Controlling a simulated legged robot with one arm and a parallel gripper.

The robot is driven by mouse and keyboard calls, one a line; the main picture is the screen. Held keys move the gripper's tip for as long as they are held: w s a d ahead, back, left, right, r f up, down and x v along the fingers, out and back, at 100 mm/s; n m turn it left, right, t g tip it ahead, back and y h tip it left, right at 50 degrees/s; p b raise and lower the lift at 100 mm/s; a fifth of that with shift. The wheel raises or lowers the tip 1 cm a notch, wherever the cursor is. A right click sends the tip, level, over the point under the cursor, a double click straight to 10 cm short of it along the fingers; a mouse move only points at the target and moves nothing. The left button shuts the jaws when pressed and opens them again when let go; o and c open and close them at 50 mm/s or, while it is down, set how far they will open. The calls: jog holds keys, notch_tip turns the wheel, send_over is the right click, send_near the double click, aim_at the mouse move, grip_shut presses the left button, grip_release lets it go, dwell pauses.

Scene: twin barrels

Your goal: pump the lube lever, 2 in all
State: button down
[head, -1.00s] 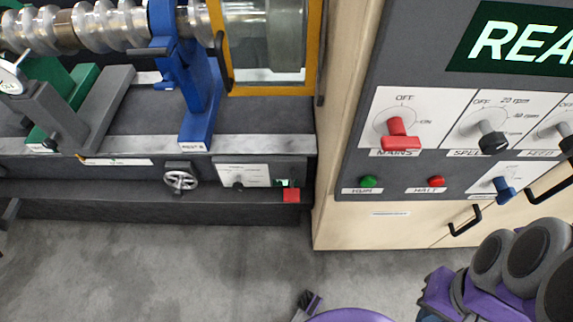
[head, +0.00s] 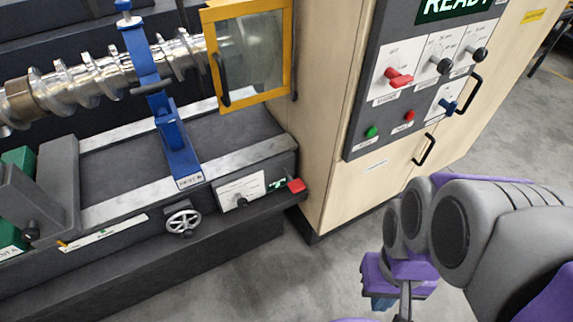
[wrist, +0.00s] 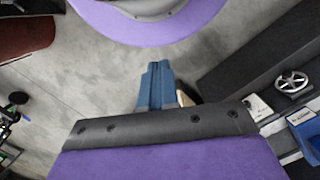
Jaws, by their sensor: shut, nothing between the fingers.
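No lever with a readable lube label shows. On the lathe's front, right of the handwheel, a white panel (head: 241,191) carries a small dark knob or lever (head: 242,202); its print is too small to read. The panel also shows in the wrist view (wrist: 257,107).
A handwheel (head: 183,220) sits left of the panel. A blue rest (head: 172,135) supports the metal screw (head: 110,75), beside a yellow-framed guard (head: 247,55). A control cabinet (head: 345,185) with switches and black handles stands to the right. The grey floor (head: 255,280) in front is clear.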

jog(key=w+a+m+t+y+p, duration=0.1)
jog(key=w+a+m+y+p, duration=0.15)
jog(key=w+a, duration=0.65)
jog(key=w+a+m+t+y+p, duration=0.1)
jog(key=w+a+m+y+p, duration=0.15)
jog(key=w+a, duration=0.7)
jog(key=w+a+m+t+y+p, duration=0.1)
jog(key=w+a+m+y+p, duration=0.2)
jog(key=w, duration=1.1)
jog(key=w+a+f+m+t+p, duration=0.25)
jog(key=w+f, duration=0.35)
jog(key=w, duration=0.5)
jog(key=w+d+f+m+h+p, duration=0.1)
jog(key=w+f+m, duration=0.1)
jog(key=f, duration=0.3)
jog(key=w+d+f+m+t+p, duration=0.1)
jog(key=w+d+f+m, duration=0.1)
jog(key=f, duration=0.3)
jog(key=w+d+f+m+h+p, duration=0.1)
jog(key=w+d+f+m, duration=0.1)
jog(key=f, duration=0.4)
jog(key=shift+w+d+m+h, duration=0.25)
jog(key=shift+w+m+h, duration=0.05)
jog(key=shift+m, duration=0.45)
